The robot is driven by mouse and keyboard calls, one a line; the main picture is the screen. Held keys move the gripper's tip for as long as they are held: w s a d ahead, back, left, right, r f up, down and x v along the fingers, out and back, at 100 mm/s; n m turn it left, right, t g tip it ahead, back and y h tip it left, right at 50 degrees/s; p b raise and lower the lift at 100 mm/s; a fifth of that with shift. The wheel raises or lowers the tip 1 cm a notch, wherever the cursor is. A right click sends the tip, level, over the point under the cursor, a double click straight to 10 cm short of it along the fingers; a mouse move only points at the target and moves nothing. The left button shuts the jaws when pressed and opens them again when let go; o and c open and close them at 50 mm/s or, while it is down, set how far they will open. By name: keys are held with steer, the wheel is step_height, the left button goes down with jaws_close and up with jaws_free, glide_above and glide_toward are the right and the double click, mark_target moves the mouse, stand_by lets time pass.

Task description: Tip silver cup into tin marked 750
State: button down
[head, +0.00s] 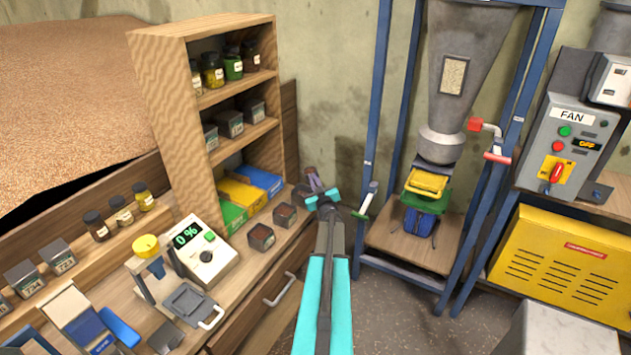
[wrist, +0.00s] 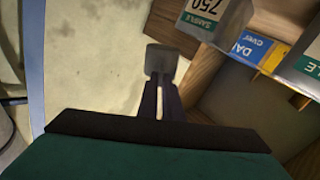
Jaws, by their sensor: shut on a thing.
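My gripper (wrist: 160,98) is shut on a small silver-grey cup (wrist: 160,58), which shows between and beyond the dark fingertips in the wrist view. I cannot tell what is in the cup. The tin marked 750 (wrist: 213,16) is at the top of the wrist view, its label upside down, to the right of the cup and apart from it. In the head view my gripper (head: 314,181) is beyond the back right end of the counter, partly hidden by my wrist, and the cup is not clear there.
Two open tins (head: 286,214) (head: 261,237) stand on the counter; their labels are not readable in the head view. A wooden shelf (head: 165,80) with jars, tins and coloured boxes rises behind. A blue-framed hopper (head: 465,60) stands to the right. Bare wall lies behind my gripper.

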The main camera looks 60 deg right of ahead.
steer(key=shift+s+a+b, duration=0.25)
steer(key=shift+a+b, duration=0.15)
steer(key=shift+a, duration=0.55)
stand_by(0.6)
